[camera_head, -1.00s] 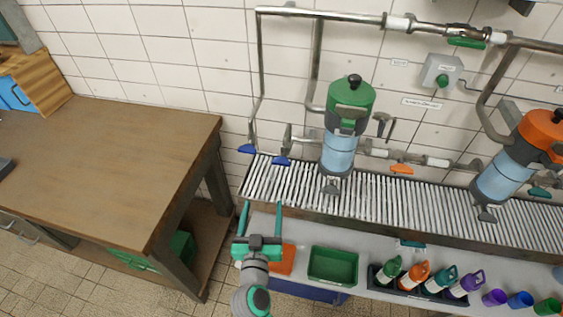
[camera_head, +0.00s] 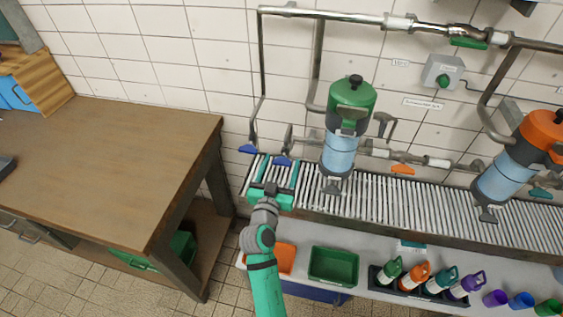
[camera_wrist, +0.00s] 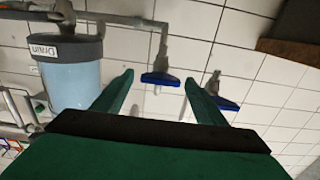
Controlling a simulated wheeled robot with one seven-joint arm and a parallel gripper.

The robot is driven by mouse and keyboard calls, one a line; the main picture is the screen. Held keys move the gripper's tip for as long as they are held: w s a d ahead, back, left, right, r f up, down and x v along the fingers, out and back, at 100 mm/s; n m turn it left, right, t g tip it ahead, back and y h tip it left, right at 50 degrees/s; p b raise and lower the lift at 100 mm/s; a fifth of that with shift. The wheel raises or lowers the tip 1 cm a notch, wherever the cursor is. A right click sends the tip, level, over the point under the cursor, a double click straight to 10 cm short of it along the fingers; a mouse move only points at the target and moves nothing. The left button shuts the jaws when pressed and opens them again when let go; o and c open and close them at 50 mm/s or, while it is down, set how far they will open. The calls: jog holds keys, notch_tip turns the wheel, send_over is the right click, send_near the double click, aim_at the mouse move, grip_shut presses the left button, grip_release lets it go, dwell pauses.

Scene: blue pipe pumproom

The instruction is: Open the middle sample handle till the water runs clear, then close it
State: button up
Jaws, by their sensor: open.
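Several small coloured handles sit along the wall pipes: a far-left blue handle (camera_head: 247,149), a second blue handle (camera_head: 281,161), an orange handle (camera_head: 402,170) and a teal handle (camera_head: 540,193). I cannot tell from any label which is the middle sample handle. My gripper (camera_head: 279,166) is open and empty over the left end of the slatted rack, pointing at the wall. In the wrist view, one blue handle (camera_wrist: 160,78) shows between my fingertips, apparently beyond them. The other blue handle (camera_wrist: 224,103) is just right of the right finger. No running water shows.
A green-topped vessel (camera_head: 350,105) stands right of the blue handles, an orange-topped one (camera_head: 515,155) farther right. The slatted rack (camera_head: 420,200) runs along the wall. Below are a green tray (camera_head: 333,266), bottles (camera_head: 415,278) and cups. A wooden workbench (camera_head: 110,165) stands left.

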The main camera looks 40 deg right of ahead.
jog(key=shift+w+d, duration=0.45)
jog(key=shift+d, duration=0.1)
jog(key=c, duration=1.1)
jog(key=shift+o, duration=0.2)
